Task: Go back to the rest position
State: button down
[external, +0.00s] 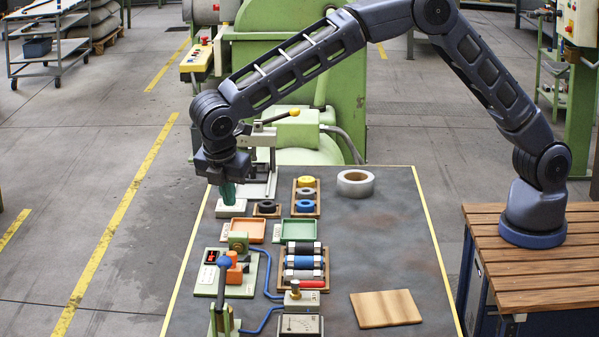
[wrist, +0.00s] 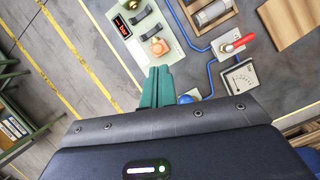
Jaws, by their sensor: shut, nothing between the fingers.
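My gripper (external: 228,195) hangs from my arm over the far left part of the dark table (external: 390,250), its green fingers pointing down. The fingers are together and nothing shows between them. They overlap a small white block (external: 229,211) in the external view; I cannot tell whether they touch it. In the wrist view the shut green fingers (wrist: 157,88) stick out past the dark gripper body, below the panel with a red display (wrist: 122,25).
Orange (external: 243,230) and green (external: 299,228) trays, a rack of rollers (external: 304,262) and a blue-knobbed lever (external: 224,262) stand nearby. A tape roll (external: 356,183) and wooden board (external: 386,308) lie right. A grey press stand (external: 262,165) rises close behind the gripper.

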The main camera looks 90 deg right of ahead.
jog(key=s+d+r+m+t+y, duration=0.1)
jog(key=s+d+r+m, duration=0.2)
jog(key=s+d+r, duration=0.65)
jog(key=s+d+r+m+t+y, duration=0.1)
jog(key=s+d+r+m, duration=0.4)
jog(key=s+r, duration=0.7)
jog(key=s+d+f+m+t+y, duration=0.1)
jog(key=s+d+f+m, duration=0.1)
jog(key=s, duration=1.3)
jog(key=s+d+f+m+t, duration=0.2)
jog(key=s+d+m, duration=0.2)
jog(key=s, duration=1.2)
jog(key=shift+d+f+y, duration=0.2)
jog(key=shift+d+y, duration=0.2)
jog(key=shift+d, duration=0.7)
